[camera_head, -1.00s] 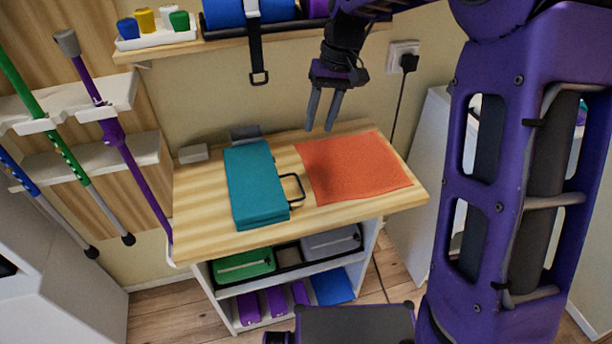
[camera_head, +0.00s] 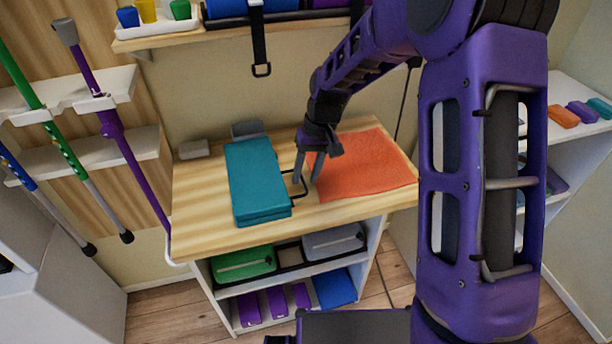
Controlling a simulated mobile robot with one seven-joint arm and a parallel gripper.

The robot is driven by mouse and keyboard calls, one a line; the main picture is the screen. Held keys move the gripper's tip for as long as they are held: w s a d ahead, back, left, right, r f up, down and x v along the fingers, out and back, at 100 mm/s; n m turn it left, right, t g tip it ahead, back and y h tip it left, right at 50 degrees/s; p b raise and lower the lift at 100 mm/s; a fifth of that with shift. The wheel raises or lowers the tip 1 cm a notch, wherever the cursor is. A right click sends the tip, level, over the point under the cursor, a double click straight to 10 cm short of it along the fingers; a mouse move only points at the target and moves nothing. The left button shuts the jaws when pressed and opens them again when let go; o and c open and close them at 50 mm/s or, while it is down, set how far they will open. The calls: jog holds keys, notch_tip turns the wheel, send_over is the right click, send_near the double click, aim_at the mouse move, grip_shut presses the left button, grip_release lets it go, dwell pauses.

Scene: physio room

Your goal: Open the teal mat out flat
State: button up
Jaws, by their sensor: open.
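The teal mat (camera_head: 257,180) lies folded on the wooden tabletop, left of centre. A black loop handle (camera_head: 301,187) sticks out from its right side. My gripper (camera_head: 307,180) points down at this handle, with its fingers apart and the handle showing around and between them. I cannot tell whether the fingers touch the handle. Nothing is held.
An orange cloth (camera_head: 362,166) lies flat on the table (camera_head: 206,218) to the right. A small grey block (camera_head: 194,149) and a dark grey item (camera_head: 246,130) sit at the back. A strap (camera_head: 259,50) hangs from the wall shelf (camera_head: 180,40).

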jog(key=shift+f, duration=0.15)
jog(key=shift+c, duration=0.3)
grip_shut()
dwell(1.1)
